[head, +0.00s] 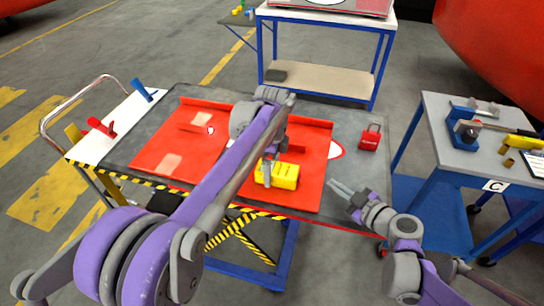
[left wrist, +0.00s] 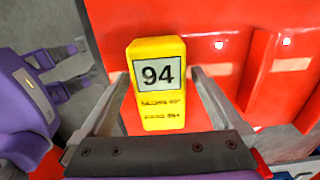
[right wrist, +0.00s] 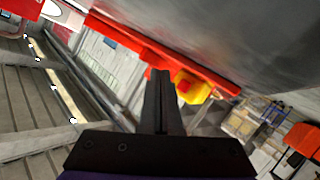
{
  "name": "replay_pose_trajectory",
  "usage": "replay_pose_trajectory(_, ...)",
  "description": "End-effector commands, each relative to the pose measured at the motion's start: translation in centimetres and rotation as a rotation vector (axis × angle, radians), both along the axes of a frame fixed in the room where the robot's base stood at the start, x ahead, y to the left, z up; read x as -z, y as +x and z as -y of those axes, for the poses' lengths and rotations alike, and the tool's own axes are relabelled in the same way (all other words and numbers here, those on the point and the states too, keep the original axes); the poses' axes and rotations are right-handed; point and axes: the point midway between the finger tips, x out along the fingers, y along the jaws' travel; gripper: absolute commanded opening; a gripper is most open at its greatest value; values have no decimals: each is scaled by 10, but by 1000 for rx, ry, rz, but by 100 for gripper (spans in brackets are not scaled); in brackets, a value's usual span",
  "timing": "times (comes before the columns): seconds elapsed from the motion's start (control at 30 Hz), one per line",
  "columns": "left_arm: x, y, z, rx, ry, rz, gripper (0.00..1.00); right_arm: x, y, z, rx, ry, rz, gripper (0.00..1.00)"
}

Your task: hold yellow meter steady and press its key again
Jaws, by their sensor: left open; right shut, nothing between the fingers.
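The yellow meter (head: 284,174) lies on the front part of the red panel on the cart. In the left wrist view the meter (left wrist: 160,119) shows a display reading 94 with small print below it. My left gripper (head: 266,172) is over the meter, open, with one finger on each side of it; a small gap seems to show at the sides. My right gripper (head: 338,190) is shut and empty, to the right of the meter near the cart's right front edge. In the right wrist view the meter (right wrist: 194,87) shows beyond the fingertips, with a red spot, perhaps its key.
A red padlock-like block (head: 370,138) sits at the cart's right side. The red panel (head: 150,150) has raised edges. A workbench (head: 480,150) with tools stands at right, and a blue-framed table (head: 320,80) behind.

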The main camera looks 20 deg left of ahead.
Motion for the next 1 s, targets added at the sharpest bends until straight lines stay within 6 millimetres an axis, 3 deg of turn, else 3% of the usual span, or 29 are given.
replay_pose_trajectory(0.5,-97,0,0,0,0,0,100,0,0,0,0,0,0,0)
replay_pose_trajectory(0.7,-111,0,0,0,0,0,100,0,0,0,0,0,0,0)
replay_pose_trajectory(1.0,-112,0,0,0,0,0,100,0,0,0,0,0,0,0)
